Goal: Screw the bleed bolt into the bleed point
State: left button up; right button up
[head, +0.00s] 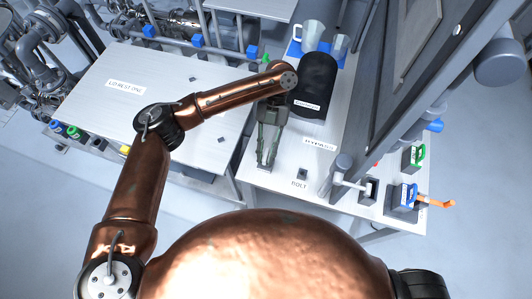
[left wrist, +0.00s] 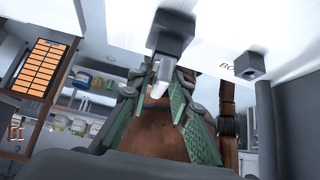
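My left gripper (head: 265,165) points down at the near left part of the right-hand table. In the left wrist view, its two green-padded fingers (left wrist: 161,84) stand either side of a light grey round stub, likely the bleed bolt (left wrist: 163,70). The stub projects from a dark block (left wrist: 172,32) on the table; I cannot tell whether this block is the bleed point. Whether the fingers touch the stub is unclear. A small dark holder (head: 301,174) marked BOLT is to the right and looks empty; it also shows in the left wrist view (left wrist: 250,66). My right gripper is not in view.
A black cylinder (head: 315,85) lies behind the gripper, with pale jugs (head: 312,35) on a blue tray beyond. A grey T-handled fitting (head: 345,180) and blocks with green (head: 413,157) and blue (head: 406,195) parts stand to the right. The left table (head: 100,110) is mostly bare.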

pick_arm(q)
jog(key=o, duration=0.5)
